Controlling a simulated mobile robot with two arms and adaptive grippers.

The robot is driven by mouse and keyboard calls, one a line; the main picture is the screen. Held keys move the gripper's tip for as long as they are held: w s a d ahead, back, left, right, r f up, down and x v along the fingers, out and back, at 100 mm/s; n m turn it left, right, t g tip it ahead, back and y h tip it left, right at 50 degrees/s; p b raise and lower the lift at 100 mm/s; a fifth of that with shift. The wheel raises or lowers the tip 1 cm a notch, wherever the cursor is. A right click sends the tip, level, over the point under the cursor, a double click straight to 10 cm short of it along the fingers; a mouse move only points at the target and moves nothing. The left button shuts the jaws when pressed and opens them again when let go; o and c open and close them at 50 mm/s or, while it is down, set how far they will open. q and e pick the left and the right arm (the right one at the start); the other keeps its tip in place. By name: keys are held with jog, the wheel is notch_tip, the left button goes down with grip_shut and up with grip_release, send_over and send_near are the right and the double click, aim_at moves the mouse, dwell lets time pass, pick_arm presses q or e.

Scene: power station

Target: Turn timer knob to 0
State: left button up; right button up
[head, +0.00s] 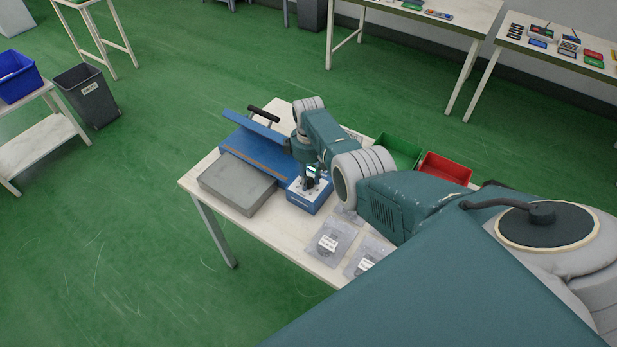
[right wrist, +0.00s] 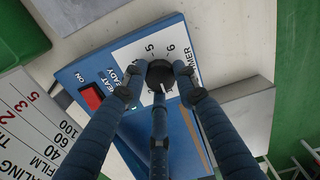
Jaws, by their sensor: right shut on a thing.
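The black timer knob (right wrist: 160,75) sits on a white-faced dial panel on the blue sealer box (right wrist: 180,38), which also shows in the head view (head: 306,203). The numbers 5 and 6 are readable beside the knob. A pale mark on the knob points toward the bottom of the right wrist view; the number it points at is hidden by my fingers. My right gripper (right wrist: 158,78) comes down from above, its fingers shut around the knob; it also shows in the head view (head: 311,178). My left gripper is in neither view.
A red switch (right wrist: 92,97) is beside the dial. A grey block (head: 236,184) and the sealer's blue lever (head: 254,126) are close by on the table. Green (head: 398,151) and red (head: 446,169) bins and labelled bags (head: 330,243) lie to the right.

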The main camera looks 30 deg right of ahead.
aim_at(308, 180)
jog(key=n, duration=0.4)
jog(key=shift+w+n, duration=0.1)
jog(key=shift+n, duration=0.2)
jog(key=n, duration=0.5)
jog(key=shift+r, duration=0.1)
jog(key=shift+n, duration=0.3)
jog(key=o, duration=1.1)
jog(key=shift+o, duration=0.2)
notch_tip(308, 180, up, 12)
